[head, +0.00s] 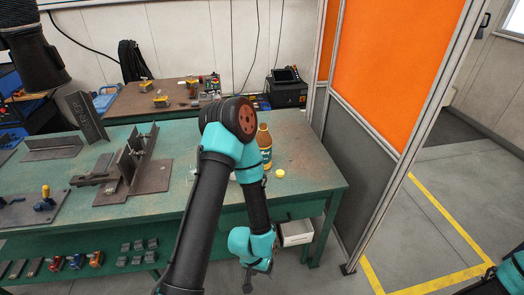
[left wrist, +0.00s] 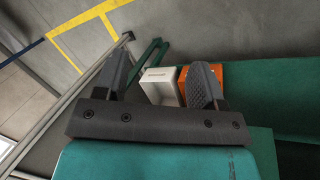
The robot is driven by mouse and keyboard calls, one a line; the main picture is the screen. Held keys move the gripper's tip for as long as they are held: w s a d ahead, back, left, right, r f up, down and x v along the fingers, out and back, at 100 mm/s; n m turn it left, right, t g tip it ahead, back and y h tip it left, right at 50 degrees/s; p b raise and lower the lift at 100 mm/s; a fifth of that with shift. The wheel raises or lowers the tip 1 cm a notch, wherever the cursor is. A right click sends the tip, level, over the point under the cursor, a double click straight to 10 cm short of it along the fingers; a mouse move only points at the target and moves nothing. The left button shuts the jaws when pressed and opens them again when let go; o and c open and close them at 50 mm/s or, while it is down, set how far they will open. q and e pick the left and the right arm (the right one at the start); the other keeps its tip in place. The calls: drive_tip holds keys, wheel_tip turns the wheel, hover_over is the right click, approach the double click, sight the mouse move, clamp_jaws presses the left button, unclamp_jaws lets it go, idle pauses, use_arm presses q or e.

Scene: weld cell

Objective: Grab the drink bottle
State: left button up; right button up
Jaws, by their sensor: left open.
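The drink bottle (head: 265,148) stands upright near the right part of the green workbench (head: 318,178). My left gripper (head: 258,281) hangs low in front of the bench, below the tabletop and well away from the bottle. In the left wrist view its two fingers (left wrist: 160,60) are spread apart with nothing gripped. The bottle does not show in that view. A teal piece of my right arm shows at the right edge of the head view; its gripper does not show.
A small yellow round object (head: 279,174) lies on the bench near the bottle. Steel weldments (head: 135,170) stand on the left part. A white box (head: 296,232) is under the tabletop, with an orange box (left wrist: 184,78) beside it. An orange-panelled partition (head: 395,65) borders the right.

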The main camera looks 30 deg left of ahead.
use_arm(q)
drive_tip(key=o, duration=0.7)
drive_tip(key=shift+w, duration=0.1)
